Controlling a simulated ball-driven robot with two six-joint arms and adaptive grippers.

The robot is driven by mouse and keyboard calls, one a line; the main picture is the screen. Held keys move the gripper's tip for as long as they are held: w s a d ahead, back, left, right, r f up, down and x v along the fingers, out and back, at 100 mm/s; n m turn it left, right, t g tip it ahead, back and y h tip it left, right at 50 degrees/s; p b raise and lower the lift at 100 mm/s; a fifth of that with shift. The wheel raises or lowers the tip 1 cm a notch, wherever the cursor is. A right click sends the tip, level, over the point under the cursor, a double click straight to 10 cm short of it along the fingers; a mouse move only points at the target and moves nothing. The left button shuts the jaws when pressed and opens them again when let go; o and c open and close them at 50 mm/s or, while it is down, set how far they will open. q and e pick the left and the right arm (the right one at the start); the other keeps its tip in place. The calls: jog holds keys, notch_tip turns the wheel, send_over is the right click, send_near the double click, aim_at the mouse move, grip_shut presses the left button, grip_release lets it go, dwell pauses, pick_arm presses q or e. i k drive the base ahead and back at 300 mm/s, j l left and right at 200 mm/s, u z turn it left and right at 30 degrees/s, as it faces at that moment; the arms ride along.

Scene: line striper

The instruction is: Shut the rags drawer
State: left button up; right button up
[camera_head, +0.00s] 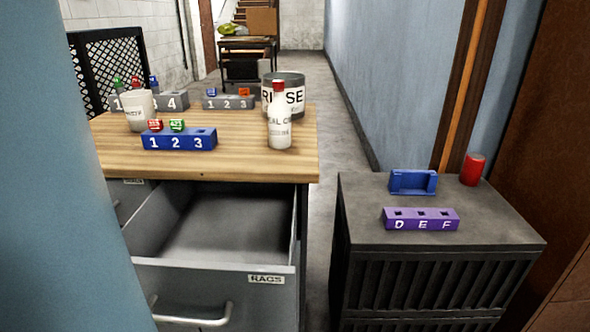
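The rags drawer (214,281) is grey, with a white label reading RAGS and a pale bar handle (190,316) low on its front. It is pulled well out from under the wooden bench top, and its inside looks empty. The handle is partly cut by the bottom edge and the drawer's left side is near a blue surface at the left of the view. Neither of my grippers shows in the head view.
The wooden bench top (240,160) carries a white bottle (279,125), a large can (292,92), a white cup (139,108) and a blue numbered block (178,140). A dark cabinet (430,265) at right holds a purple block (420,219), blue holder (413,182) and red cylinder (472,169).

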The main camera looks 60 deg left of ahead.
aim_at(210, 254)
jog(key=u, duration=2.35)
jog(key=j, duration=0.1)
